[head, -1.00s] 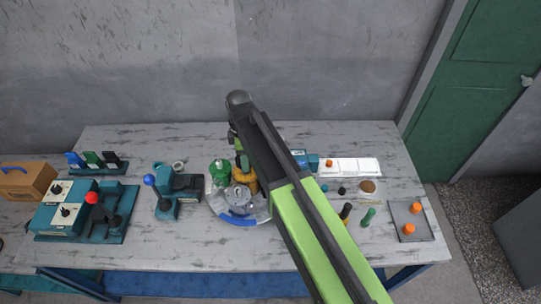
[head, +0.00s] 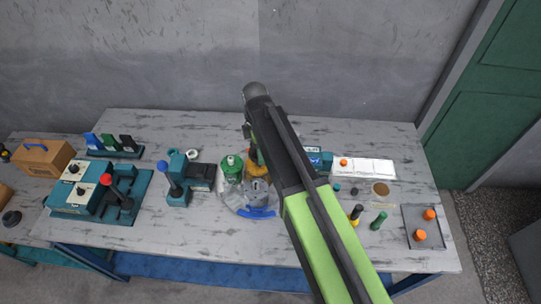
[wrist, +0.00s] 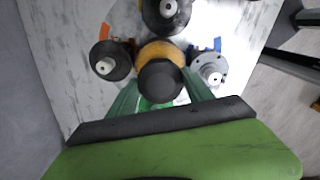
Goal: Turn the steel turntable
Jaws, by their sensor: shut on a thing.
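The steel turntable (head: 233,208) is a round plate on the bench, with a blue tab (head: 258,213) at its front edge. A green-capped part (head: 232,168), a grey metal part (head: 257,190) and a yellow part (head: 257,169) stand on it. My arm hides its right and back. In the wrist view, the green fingers of my gripper (wrist: 160,92) are shut on a black-topped yellow part (wrist: 160,80). Dark round parts (wrist: 107,61) and a grey one (wrist: 211,68) surround it, with orange and blue tabs beside them.
A blue-knobbed lever unit (head: 176,185) stands left of the turntable. A teal control box (head: 95,195) is farther left. A white tray (head: 365,167), a green peg (head: 379,220) and a plate with orange knobs (head: 424,227) lie right.

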